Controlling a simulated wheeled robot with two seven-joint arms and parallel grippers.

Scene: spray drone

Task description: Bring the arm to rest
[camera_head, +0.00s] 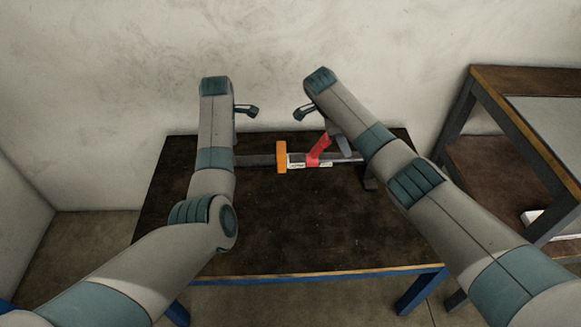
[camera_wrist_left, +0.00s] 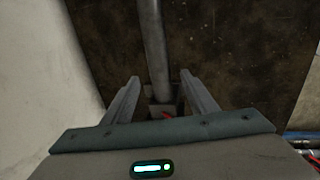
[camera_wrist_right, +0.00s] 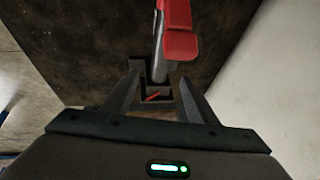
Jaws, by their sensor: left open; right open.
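Both my arms reach over the dark table (camera_head: 270,225). My left gripper (camera_head: 248,110) is open and sits above the table's back edge; its two fingers show apart and empty in the left wrist view (camera_wrist_left: 159,78). My right gripper (camera_head: 304,112) is open, a short way to the right; its fingers are apart in the right wrist view (camera_wrist_right: 159,72). A grey bar (camera_wrist_left: 152,45) lies beyond the left fingers. A red part (camera_wrist_right: 180,42) on a grey bar lies beyond the right fingers. I see no contact with either; the exact gap is unclear.
On the table are an orange block (camera_head: 281,157), a red piece (camera_head: 319,149) and a grey bar (camera_head: 255,160) in a row. My right forearm hides part of the right side. A second, higher table (camera_head: 525,85) stands at the right. The table's front is clear.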

